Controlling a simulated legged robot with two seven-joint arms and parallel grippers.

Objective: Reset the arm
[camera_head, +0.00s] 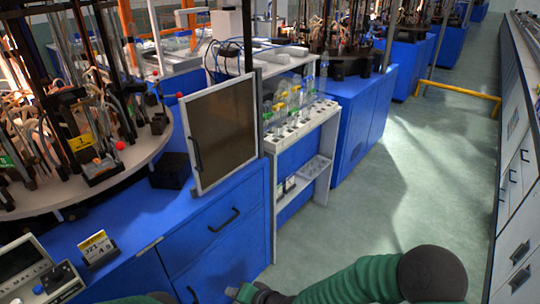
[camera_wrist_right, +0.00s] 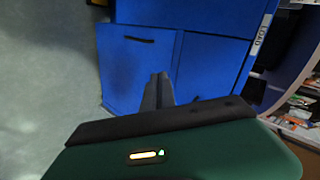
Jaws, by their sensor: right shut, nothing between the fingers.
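My right arm's green sleeve and dark joint cross the bottom of the head view. My right gripper (camera_wrist_right: 158,88) shows in the right wrist view, its two dark fingers together with nothing between them. Beyond it are the blue cabinet doors (camera_wrist_right: 135,68); it is not touching anything that I can see. In the head view the right gripper is low at the bottom edge and only partly visible. A bit of green at the bottom left edge looks like my left arm; no left gripper fingers show.
A blue workstation (camera_head: 215,235) with a framed dark panel (camera_head: 222,130) stands on the left. A round machine table (camera_head: 70,190) is behind it. A white rack (camera_head: 300,137) holds several glass vessels. The aisle floor (camera_head: 400,190) is clear up to a yellow rail (camera_head: 455,89); white drawers (camera_head: 517,190) line the right.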

